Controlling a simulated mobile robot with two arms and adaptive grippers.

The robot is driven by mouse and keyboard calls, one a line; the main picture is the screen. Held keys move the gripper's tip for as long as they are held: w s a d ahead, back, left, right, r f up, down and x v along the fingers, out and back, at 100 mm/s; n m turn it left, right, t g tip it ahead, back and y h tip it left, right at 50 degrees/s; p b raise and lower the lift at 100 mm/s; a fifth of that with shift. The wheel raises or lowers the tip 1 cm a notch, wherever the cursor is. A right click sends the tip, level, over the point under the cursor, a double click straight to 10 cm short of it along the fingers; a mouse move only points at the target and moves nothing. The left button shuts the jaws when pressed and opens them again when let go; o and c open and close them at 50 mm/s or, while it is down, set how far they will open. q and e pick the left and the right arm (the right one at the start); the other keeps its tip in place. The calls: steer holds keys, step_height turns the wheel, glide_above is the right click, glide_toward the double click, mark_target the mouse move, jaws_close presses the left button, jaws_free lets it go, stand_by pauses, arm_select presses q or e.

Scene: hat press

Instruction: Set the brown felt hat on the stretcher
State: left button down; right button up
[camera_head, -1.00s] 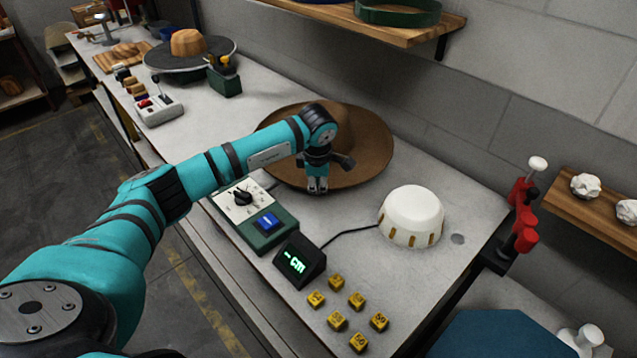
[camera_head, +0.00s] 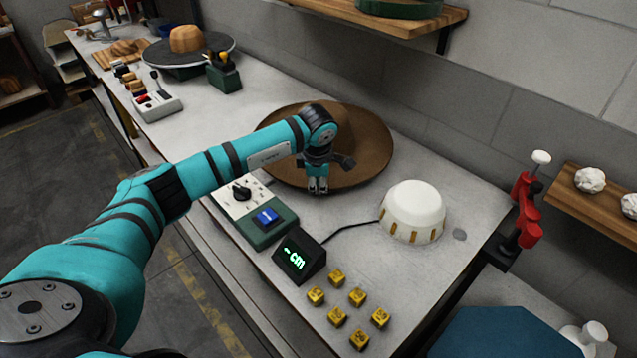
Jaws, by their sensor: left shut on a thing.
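The brown felt hat (camera_head: 372,150) is right of the middle of the bench, brim spread wide. My left gripper (camera_head: 318,186) points down at the near brim edge and is shut on the hat. I cannot tell how far the hat is off the bench. The stretcher (camera_head: 413,208), a white dome with slots around its lower edge, stands bare to the right of the hat. A cable joins it to a black display (camera_head: 299,258) showing "- cm". My right gripper is not in view.
A control box (camera_head: 263,227) with a dial and blue button sits in front of the hat. Several yellow number blocks (camera_head: 357,297) lie at the front. A red clamp (camera_head: 525,213) stands at the right edge. A wall shelf (camera_head: 450,27) hangs behind.

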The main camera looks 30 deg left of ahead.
arm_select(q)
steer(key=c, duration=1.3)
jaws_free()
steer(key=shift+o, duration=0.2)
